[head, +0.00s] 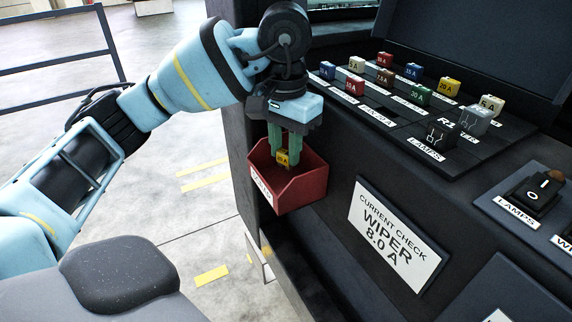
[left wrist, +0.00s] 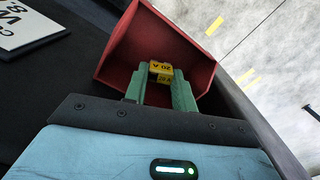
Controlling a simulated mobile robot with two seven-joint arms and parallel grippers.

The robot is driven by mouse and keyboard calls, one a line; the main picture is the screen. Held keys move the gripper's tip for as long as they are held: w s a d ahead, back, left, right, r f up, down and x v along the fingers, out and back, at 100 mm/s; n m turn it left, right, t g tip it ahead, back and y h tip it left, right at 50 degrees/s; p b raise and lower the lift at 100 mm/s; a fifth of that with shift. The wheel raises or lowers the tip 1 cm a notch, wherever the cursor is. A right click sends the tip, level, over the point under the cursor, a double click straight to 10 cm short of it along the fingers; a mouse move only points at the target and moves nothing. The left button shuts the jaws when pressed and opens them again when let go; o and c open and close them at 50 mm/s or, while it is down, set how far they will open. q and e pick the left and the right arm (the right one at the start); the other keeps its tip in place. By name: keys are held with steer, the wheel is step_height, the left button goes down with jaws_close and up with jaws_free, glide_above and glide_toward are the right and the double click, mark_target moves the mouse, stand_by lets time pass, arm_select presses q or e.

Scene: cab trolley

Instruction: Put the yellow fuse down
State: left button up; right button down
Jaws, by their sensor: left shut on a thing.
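The yellow fuse (head: 283,158), marked 20 A, is held between the green fingers of my left gripper (head: 284,150). The gripper points down at the mouth of a red open bin (head: 308,188) on the side of the dark console. In the left wrist view the yellow fuse (left wrist: 161,70) shows between the fingertips (left wrist: 161,80), in front of the inside of the red bin (left wrist: 130,50). I cannot tell how far the fuse is from the bin's floor. My right gripper is not in view.
A fuse panel (head: 400,108) with several coloured fuses, including another yellow one (head: 448,87), lies to the right. A sign reading "current check wiper 8.0 A" (head: 395,235) is on the console front. Lamp switches (head: 538,193) are at the far right. Open floor lies left of the bin.

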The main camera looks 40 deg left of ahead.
mark_target(285, 152)
arm_select(q)
steer(key=shift+f+b, duration=0.35)
steer(key=shift+f, duration=1.45)
steer(key=shift+f, duration=0.2)
steer(key=o, duration=0.9)
steer(key=shift+o, duration=0.2)
steer(key=shift+r, duration=0.25)
step_height(285, 152, up, 12)
steer(key=p, duration=0.3)
